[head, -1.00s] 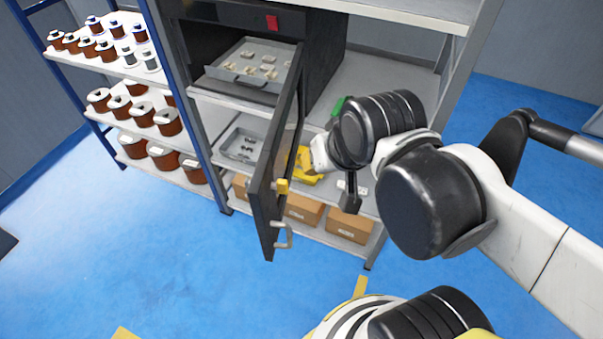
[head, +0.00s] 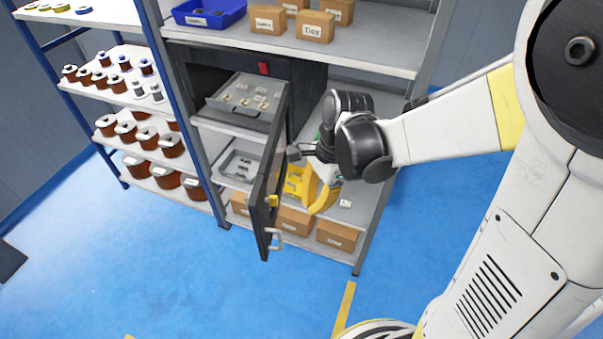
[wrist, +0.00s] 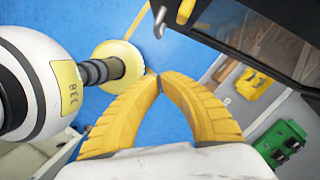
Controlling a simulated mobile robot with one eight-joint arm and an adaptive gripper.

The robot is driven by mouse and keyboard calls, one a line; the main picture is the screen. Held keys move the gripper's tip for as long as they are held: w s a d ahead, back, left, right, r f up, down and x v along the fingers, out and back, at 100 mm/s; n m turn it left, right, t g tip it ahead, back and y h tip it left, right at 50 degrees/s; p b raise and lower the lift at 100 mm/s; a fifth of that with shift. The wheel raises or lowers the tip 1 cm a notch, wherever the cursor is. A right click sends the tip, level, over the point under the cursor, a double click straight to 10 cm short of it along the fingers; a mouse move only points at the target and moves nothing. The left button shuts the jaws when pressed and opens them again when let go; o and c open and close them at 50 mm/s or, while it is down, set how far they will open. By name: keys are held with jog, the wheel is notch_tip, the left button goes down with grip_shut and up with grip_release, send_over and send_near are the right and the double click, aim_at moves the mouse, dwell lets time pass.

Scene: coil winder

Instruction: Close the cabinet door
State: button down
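The cabinet (head: 308,85) is a dark box on the shelf rack. Its dark door (head: 268,185) stands open, swung out toward me, with a grey handle (head: 275,240) and a yellow latch piece (head: 273,201) at its outer edge. In the wrist view, the door (wrist: 265,40) fills the upper right, with the handle (wrist: 160,20) at the top. My gripper (head: 316,212) is to the right of the door in the head view, apart from it and empty. In the wrist view, the yellow fingertips of my gripper (wrist: 158,80) meet.
A tray (head: 245,105) of small parts sits in the cabinet opening. Spools (head: 170,145) fill the left rack. The blue floor (head: 180,270) in front is clear.

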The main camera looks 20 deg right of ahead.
jog(key=s+a+f+b, duration=0.1)
jog(key=a+f, duration=0.4)
jog(key=f, duration=0.1)
jog(key=shift+a+b, duration=0.25)
jog(key=shift+b, duration=0.15)
jog(key=shift+a, duration=0.1)
